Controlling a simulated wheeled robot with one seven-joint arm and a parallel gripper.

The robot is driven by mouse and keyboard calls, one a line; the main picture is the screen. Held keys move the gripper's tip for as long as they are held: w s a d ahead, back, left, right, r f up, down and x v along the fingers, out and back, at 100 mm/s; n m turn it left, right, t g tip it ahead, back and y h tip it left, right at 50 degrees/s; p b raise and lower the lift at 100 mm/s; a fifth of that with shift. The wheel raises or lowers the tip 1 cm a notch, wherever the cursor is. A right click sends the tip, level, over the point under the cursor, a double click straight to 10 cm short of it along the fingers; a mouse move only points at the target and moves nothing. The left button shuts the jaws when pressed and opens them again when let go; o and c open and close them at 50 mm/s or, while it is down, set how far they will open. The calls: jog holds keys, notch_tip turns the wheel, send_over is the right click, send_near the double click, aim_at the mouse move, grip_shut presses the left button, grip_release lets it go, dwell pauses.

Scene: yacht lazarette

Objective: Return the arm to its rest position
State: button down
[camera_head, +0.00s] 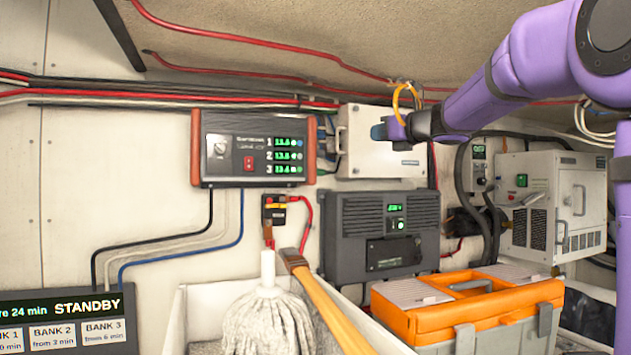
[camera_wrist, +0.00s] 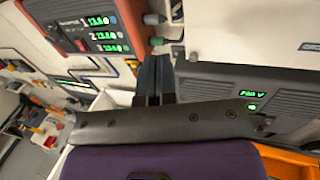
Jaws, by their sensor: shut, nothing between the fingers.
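My purple arm (camera_head: 520,60) reaches in from the upper right in the head view. My gripper (camera_head: 382,131) is at its end, in front of the white wall box (camera_head: 368,160) and right of the charger panel with green readouts (camera_head: 255,148). In the wrist view the two dark fingers of my gripper (camera_wrist: 154,68) lie side by side, shut with nothing between them. The panel (camera_wrist: 85,30) shows at upper left there. I cannot tell whether the fingertips touch the white box.
A dark grey unit (camera_head: 380,235) hangs below the white box. An orange toolbox (camera_head: 470,315) stands at the lower right. A mop (camera_head: 268,320) and a wooden handle (camera_head: 325,300) stand in a white bin (camera_head: 180,325). Red cables (camera_head: 270,42) run overhead. A standby display (camera_head: 65,310) is at lower left.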

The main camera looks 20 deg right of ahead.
jog(key=s+a+f+n+g, duration=0.8)
jog(key=s+a+f+n, duration=0.7)
jog(key=f+n, duration=0.1)
jog(key=s+d+f+n+g+h, duration=0.2)
jog(key=s+f+n+g+h, duration=0.2)
jog(key=s+f+n, duration=1.2)
jog(key=s+h, duration=0.1)
jog(key=s, duration=0.1)
jog(key=shift+s+d+n, duration=0.3)
jog(key=shift+s, duration=0.05)
